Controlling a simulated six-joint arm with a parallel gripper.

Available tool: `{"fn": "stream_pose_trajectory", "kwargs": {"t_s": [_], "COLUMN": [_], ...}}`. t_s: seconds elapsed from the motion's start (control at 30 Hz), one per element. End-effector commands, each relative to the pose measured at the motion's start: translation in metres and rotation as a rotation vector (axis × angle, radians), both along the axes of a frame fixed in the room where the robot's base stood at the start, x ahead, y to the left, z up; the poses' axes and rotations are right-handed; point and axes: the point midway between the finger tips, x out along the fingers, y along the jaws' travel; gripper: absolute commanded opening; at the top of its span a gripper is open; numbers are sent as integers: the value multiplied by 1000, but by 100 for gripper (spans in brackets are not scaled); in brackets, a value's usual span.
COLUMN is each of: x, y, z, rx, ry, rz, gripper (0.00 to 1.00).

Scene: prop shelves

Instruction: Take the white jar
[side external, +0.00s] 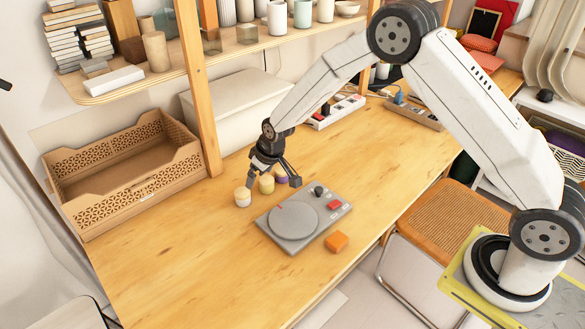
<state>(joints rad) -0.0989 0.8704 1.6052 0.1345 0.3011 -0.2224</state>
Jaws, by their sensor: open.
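The white jar (242,197) is small and stands upright on the wooden table, with a yellowish band near its top. A yellow jar (266,185) stands just to its right, and a purple jar (282,178) is behind that, partly hidden by my gripper. My gripper (273,177) is open and points down over the row of jars, above and to the right of the white jar. It holds nothing that I can see. I cannot tell whether a finger touches any jar.
A grey turntable device (293,222) with a red button lies in front of the jars, with an orange block (336,242) beside it. A brown wooden crate (125,172) stands at the left. A shelf post (196,90) rises behind. The front left table is clear.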

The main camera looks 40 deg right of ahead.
Motion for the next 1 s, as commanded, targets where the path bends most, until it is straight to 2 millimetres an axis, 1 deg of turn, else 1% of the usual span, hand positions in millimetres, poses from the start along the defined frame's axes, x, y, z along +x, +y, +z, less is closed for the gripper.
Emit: {"fn": "stream_pose_trajectory", "kwargs": {"t_s": [0.03,0.2,0.33,0.6,1.0], "x": [7,23,28,30,38], "y": [4,11,13,14,16], "z": [-10,-28,-33,-36,-57], "rx": [1,2,2,2,2], "ry": [-3,-17,-22,-23,-23], "rz": [9,26,32,33,32], "gripper": [100,100,100,100,100]}}
